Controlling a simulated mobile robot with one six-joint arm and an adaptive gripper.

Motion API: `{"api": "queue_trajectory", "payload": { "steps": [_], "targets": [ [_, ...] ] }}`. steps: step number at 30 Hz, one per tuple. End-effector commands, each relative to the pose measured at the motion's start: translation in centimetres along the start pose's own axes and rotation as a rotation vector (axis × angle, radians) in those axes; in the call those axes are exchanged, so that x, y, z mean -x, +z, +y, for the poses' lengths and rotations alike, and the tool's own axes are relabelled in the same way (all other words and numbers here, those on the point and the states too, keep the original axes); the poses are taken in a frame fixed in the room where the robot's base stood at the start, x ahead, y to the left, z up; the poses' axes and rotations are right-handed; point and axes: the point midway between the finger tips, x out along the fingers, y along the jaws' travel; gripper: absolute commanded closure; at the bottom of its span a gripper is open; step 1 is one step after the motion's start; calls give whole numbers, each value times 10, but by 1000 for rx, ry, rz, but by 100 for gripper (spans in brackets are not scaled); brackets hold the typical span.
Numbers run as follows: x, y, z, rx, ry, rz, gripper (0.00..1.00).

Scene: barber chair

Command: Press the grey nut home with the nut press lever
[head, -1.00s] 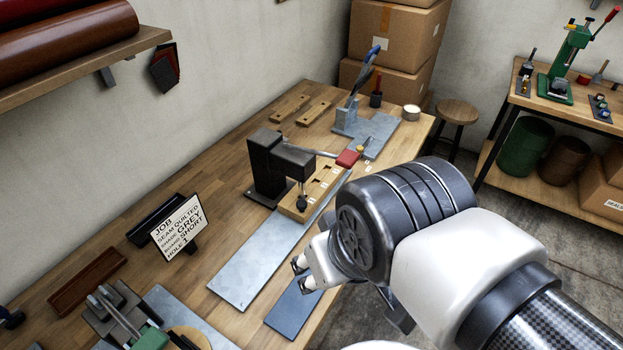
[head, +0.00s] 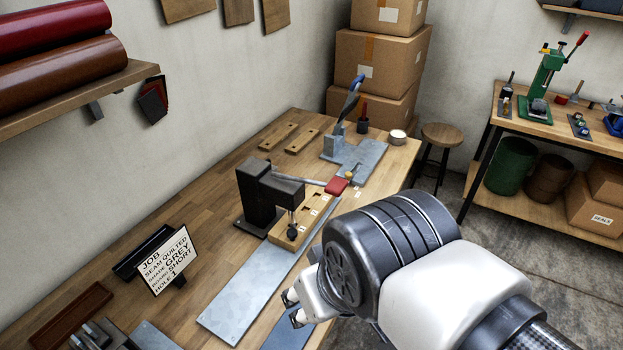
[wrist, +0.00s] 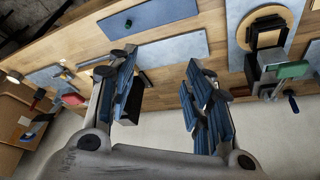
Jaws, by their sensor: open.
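The nut press (head: 258,200) is a black upright press on the bench. Its lever (head: 300,179) runs to the right and ends in a red handle (head: 337,186). A wooden board (head: 283,241) with dark slots lies under the press's ram (head: 292,222). The grey nut cannot be made out at this size. My gripper (head: 292,308) is open and empty, in front of the press and over the bench's front edge, apart from the lever. In the wrist view, its blue-padded fingers (wrist: 160,88) are spread with nothing between them.
A job sign (head: 167,262) reads seam quilted, shade grey, board short, hole 1. A long grey plate (head: 245,290) lies in front of the press. A blue-handled tool (head: 350,100) stands behind it. A stool (head: 441,136) and second bench (head: 560,132) are at right.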

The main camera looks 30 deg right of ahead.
Motion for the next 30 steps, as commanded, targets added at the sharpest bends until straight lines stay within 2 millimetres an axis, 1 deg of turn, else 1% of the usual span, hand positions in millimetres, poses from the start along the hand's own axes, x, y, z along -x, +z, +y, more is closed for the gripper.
{"api": "queue_trajectory", "payload": {
  "steps": [1,2,20,30],
  "targets": [
    [0,0,0,0,0,0,57],
    [0,0,0,0,0,0,59],
    [0,0,0,0,0,0,99],
    [0,0,0,0,0,0,100]
  ]
}}
